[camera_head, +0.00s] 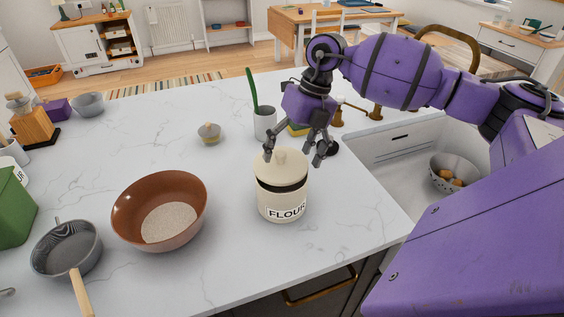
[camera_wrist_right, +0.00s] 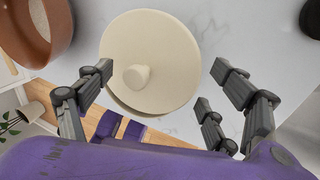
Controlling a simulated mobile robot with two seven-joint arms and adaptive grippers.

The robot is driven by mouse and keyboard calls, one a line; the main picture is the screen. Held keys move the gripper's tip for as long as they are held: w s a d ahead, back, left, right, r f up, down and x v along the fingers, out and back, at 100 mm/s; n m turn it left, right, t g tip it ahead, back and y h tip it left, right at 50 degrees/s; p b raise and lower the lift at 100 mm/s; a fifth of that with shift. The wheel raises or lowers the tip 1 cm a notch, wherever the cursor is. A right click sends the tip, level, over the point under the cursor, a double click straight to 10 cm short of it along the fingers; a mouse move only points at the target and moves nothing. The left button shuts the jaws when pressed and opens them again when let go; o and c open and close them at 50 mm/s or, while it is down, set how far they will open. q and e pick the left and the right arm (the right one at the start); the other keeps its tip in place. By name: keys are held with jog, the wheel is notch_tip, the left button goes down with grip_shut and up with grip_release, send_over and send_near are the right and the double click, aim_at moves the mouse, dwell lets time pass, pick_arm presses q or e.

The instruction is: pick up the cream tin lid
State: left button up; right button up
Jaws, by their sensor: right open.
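The cream tin lid (camera_head: 283,171) with a round knob rests on top of the cream flour tin (camera_head: 267,203). In the right wrist view the lid (camera_wrist_right: 165,50) lies below my open right gripper (camera_wrist_right: 158,80). The knob is nearer the left finger, with nothing gripped. My left gripper is out of view.
A brown bowl (camera_head: 127,208) with pale contents and a grey pan (camera_head: 65,262) stand left of the tin. A sink (camera_head: 405,180) is at right. The counter directly left of the tin is clear.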

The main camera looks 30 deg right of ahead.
jog(key=shift+f, duration=0.15)
jog(key=shift+c, duration=0.4)
jog(key=c, duration=1)
jog(key=shift+c, duration=0.2)
